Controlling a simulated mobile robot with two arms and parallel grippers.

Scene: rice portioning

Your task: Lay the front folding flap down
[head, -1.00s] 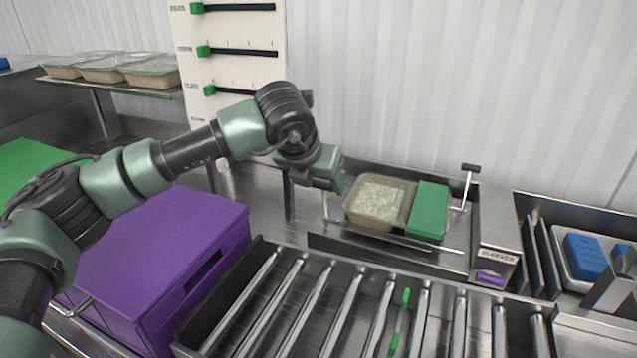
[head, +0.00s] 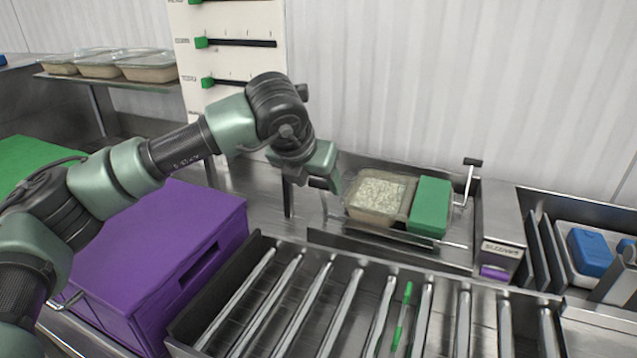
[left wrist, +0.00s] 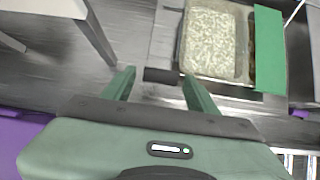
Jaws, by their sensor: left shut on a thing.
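A clear tray of rice (head: 377,193) sits in the metal sleever station, with a green sleeve (head: 429,208) over its right end; both also show in the left wrist view, the tray (left wrist: 208,45) and the sleeve (left wrist: 269,50). A low metal strip (head: 390,252) runs along the station's front; I cannot tell surely that it is the folding flap. My left gripper (head: 332,184) is at the station's left end, beside the tray. In the left wrist view a black grip (left wrist: 162,76) lies between its fingers, and it is shut on this. My right gripper is not in view.
A black-topped lever (head: 472,163) stands upright at the station's right. A roller conveyor (head: 352,290) runs in front. A purple box (head: 150,255) is below my left arm. Blue items (head: 588,252) lie at the right. Filled trays (head: 148,66) stand on a shelf at the back left.

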